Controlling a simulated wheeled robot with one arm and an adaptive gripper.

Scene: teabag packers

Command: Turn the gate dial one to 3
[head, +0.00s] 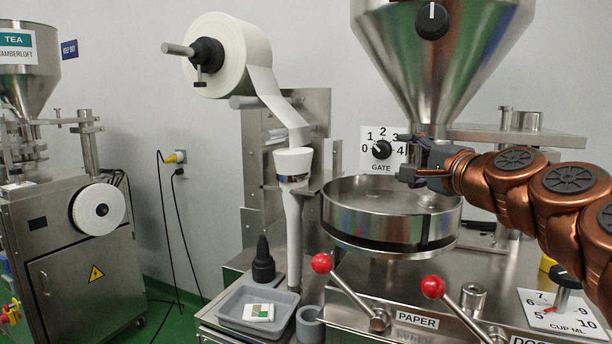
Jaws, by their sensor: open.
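The gate dial (381,149) is a small black knob on a white plate marked GATE, with the numbers 0 to 4 around it. It is on the middle machine, behind the round steel pan. Its pointer looks turned to the upper left, but it is too small to read surely. My gripper (402,158) is just right of the dial in the picture, with its fingers pointing left and apart, and nothing shows between them. It covers the right edge of the plate near the 4. I cannot tell how far in front of the dial it is.
The steel pan (390,236) is below my gripper and the hopper (440,65) is above it. Two red-knobbed levers (322,263) (433,287) stick up at the front. A cup dial (566,278) is at the lower right. A paper roll (231,55) hangs at the left.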

